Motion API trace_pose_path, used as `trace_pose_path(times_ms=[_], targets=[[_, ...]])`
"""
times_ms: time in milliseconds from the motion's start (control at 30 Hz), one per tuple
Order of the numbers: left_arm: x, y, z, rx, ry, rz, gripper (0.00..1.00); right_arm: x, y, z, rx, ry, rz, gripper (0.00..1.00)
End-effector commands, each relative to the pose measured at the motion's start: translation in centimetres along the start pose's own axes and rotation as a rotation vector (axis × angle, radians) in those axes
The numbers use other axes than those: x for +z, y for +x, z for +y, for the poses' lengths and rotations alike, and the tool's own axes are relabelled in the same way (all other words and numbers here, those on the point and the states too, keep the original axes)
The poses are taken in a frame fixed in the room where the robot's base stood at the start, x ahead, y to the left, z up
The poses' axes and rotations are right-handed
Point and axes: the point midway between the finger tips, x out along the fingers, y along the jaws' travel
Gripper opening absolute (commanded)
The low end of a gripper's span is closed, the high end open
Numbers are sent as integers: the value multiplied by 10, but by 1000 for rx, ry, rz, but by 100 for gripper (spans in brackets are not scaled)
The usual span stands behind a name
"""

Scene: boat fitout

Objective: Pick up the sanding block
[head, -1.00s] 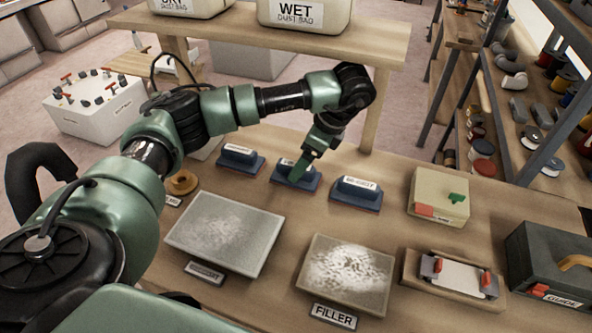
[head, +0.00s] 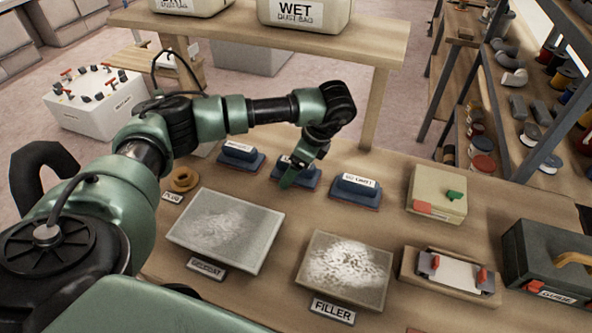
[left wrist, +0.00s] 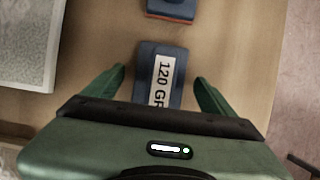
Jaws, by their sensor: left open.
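Three blue sanding blocks with white labels stand in a row on the bench: the left one (head: 240,156), the middle one (head: 309,178) and the right one (head: 356,191). My left gripper (head: 290,178) is at the middle block and partly covers it in the head view. In the left wrist view, the open fingers of my left gripper (left wrist: 158,80) lie on either side of a block labelled "120 GR" (left wrist: 147,62), the rest of the label hidden by the gripper body. Contact with it cannot be told. My right gripper is out of view.
Nearer are a grey panel (head: 225,230) and a panel labelled FILLER (head: 345,270). A beige box (head: 437,193), a clamped tray (head: 450,278) and a dark toolbox (head: 555,260) stand at right. A ring (head: 184,179) lies at left. A shelf with dust bags stands behind.

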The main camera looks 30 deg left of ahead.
Motion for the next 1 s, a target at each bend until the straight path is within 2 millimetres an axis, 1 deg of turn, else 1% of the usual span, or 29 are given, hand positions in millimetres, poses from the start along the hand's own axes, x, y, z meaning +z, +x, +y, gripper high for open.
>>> trace_pose_path(times_ms=[233,533,567,600,667,700,767,800,833,1000], targets=[[-2,4,0,0,1,0,85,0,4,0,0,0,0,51],[-2,4,0,0,1,0,85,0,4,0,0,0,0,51],[-2,4,0,0,1,0,83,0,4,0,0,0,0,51],[-2,4,0,0,1,0,72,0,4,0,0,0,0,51],[-2,4,0,0,1,0,55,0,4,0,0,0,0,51],[-2,4,0,0,1,0,44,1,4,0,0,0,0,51],[-2,4,0,0,1,0,27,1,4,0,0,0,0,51],[-2,4,0,0,1,0,16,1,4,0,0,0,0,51],[-2,4,0,0,0,0,13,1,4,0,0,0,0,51],[-2,4,0,0,0,0,13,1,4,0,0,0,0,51]])
